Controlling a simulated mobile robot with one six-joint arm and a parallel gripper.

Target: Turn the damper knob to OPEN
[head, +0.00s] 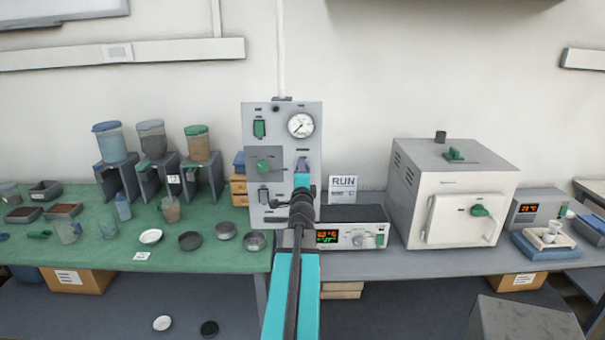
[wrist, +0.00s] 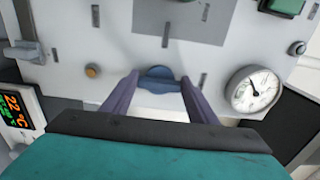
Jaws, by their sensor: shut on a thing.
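A grey control panel (head: 281,205) stands upright on the bench in the head view. My gripper (head: 302,166) is at its right side, below the round gauge. In the wrist view, my gripper (wrist: 159,90) has its two purple fingers at the two ends of a blue winged knob (wrist: 158,76), shut on it. The knob's wings lie roughly level in that turned view. Short dark marks are on the panel around it. The labels are too small to read, so I cannot tell which mark is OPEN. In the head view my gripper hides the knob.
A controller with a lit display (head: 347,238) stands close at the right. The white furnace (head: 455,195) is further right. Jars and dishes fill the green mat (head: 110,255) at left.

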